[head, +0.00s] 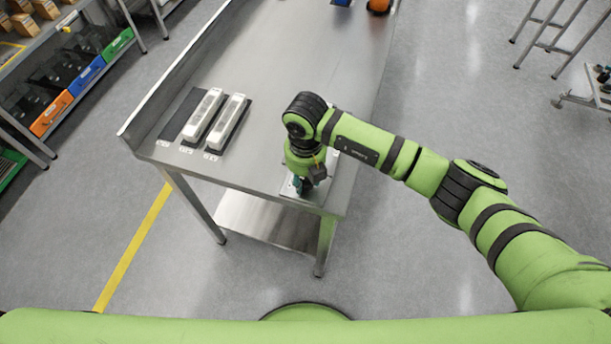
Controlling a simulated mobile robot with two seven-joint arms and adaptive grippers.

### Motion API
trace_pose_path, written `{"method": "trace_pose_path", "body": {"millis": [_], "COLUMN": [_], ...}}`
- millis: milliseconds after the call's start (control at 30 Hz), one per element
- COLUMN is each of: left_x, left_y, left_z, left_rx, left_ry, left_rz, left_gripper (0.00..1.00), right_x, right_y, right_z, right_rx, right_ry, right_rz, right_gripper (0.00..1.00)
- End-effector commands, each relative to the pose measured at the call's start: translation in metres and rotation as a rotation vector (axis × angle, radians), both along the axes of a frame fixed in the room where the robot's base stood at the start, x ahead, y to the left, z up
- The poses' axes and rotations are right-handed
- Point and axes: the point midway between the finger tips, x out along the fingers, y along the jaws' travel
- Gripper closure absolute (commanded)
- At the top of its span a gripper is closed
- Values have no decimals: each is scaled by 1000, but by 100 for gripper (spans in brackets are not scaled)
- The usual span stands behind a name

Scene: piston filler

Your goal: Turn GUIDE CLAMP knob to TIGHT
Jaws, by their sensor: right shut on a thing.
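My right arm reaches in from the right, and its wrist points straight down over the near right corner of the steel table (291,75). My right gripper (304,187) is at the end of this wrist, low over a small light plate (289,190) on the tabletop. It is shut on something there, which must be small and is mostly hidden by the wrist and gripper. A bit of teal shows at the fingers. I cannot make out the knob's markings or which way it points. My left gripper is not in view.
Two pale elongated parts (203,114) lie on dark mats with small labels at the table's left. A raised lip (165,85) runs along the table's left edge. An orange and a blue object stand at the far end. The middle of the table is clear.

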Motion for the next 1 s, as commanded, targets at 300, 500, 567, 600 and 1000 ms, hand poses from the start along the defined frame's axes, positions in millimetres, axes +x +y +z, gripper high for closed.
{"method": "trace_pose_path", "body": {"millis": [300, 500, 567, 600, 1000], "left_x": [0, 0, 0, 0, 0], "left_y": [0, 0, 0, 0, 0], "left_z": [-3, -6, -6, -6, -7], "left_rx": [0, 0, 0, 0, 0], "left_ry": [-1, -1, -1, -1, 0], "left_rz": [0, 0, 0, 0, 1], "left_gripper": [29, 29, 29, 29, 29], "right_x": [-5, -6, -6, -6, -6], "right_y": [0, 1, 1, 1, 3], "right_z": [-4, -5, -5, -5, -5], "right_rx": [-5, -8, -8, -8, -9], "right_ry": [16, 18, 18, 18, 19], "right_rz": [-128, -295, -353, -390, -769], "right_gripper": [94, 94, 94, 94, 94]}}
